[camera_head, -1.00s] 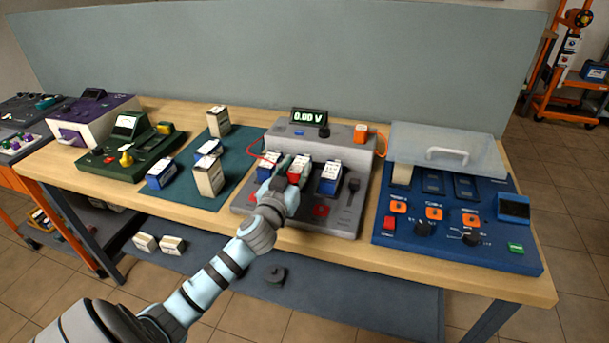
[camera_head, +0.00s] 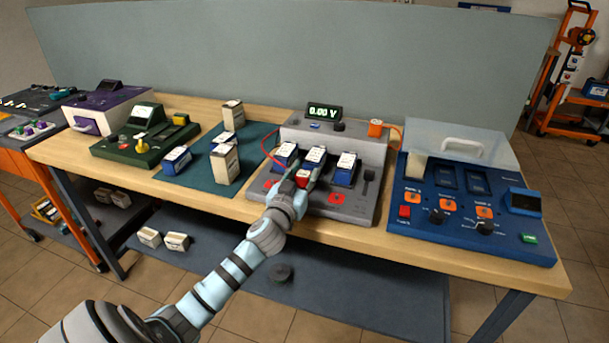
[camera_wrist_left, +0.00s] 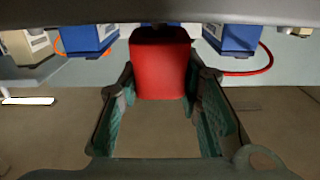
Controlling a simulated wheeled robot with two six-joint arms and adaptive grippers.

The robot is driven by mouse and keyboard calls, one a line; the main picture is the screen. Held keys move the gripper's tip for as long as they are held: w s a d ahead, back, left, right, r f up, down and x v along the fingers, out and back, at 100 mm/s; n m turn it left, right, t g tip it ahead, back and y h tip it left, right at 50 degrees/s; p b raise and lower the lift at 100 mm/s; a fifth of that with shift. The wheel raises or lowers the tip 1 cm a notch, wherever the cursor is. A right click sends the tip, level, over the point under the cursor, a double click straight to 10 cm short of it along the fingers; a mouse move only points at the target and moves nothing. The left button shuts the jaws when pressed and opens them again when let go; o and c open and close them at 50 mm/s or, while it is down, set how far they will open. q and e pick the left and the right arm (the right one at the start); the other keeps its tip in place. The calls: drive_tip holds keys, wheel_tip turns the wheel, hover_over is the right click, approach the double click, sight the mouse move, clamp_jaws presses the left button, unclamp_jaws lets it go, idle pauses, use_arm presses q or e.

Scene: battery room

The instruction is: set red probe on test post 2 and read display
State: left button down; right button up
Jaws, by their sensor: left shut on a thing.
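The grey tester (camera_head: 352,205) stands on the bench with a dark display (camera_head: 323,111) reading 0.00 V in green. Three blue-and-white batteries sit in a row on it: left (camera_head: 286,153), middle (camera_head: 315,157) and right (camera_head: 345,168). My left gripper (camera_head: 303,181) is shut on the red probe (camera_head: 303,176), just in front of the middle battery. The red probe fills the space between the fingers in the left wrist view (camera_wrist_left: 160,65). Whether its tip touches anything is hidden. My right gripper is not in view.
A red cable (camera_head: 271,150) loops at the tester's left side. A blue panel (camera_head: 470,240) with a clear cover stands to the right. A green mat (camera_head: 205,175) with several batteries lies to the left.

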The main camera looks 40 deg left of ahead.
use_arm(q)
drive_tip(key=shift+w, duration=0.25)
drive_tip(key=shift+s, duration=0.15)
idle(0.4)
drive_tip(key=shift+f+b, duration=0.5)
drive_tip(key=shift+b, duration=0.1)
drive_tip(key=c, duration=1.4)
unclamp_jaws()
drive_tip(key=shift+c, duration=0.2)
drive_tip(key=v, duration=1.1)
